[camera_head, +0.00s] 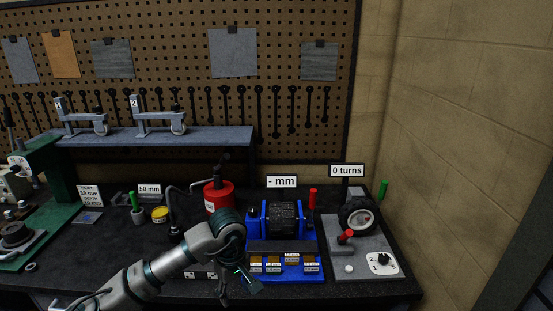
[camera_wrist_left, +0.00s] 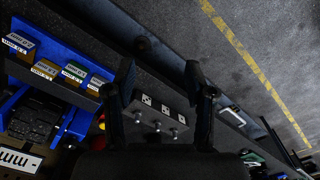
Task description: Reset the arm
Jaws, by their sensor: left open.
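My left arm (camera_head: 170,273) comes in from the lower left of the head view, grey with dark green bands. My left gripper (camera_head: 240,287) hangs from it over the bench's front edge, just left of the blue fixture (camera_head: 312,262). In the left wrist view the two dark fingers of my left gripper (camera_wrist_left: 160,80) are spread apart with nothing between them. Beyond them shows a grey block (camera_wrist_left: 155,118) with several small knobs and dice-like marks. My right gripper is in neither view.
A red cylinder (camera_head: 218,196) stands behind my arm. At the right is a grey base with a wheel (camera_head: 358,214) and a dial (camera_head: 382,263). Floor lies beyond the bench edge.

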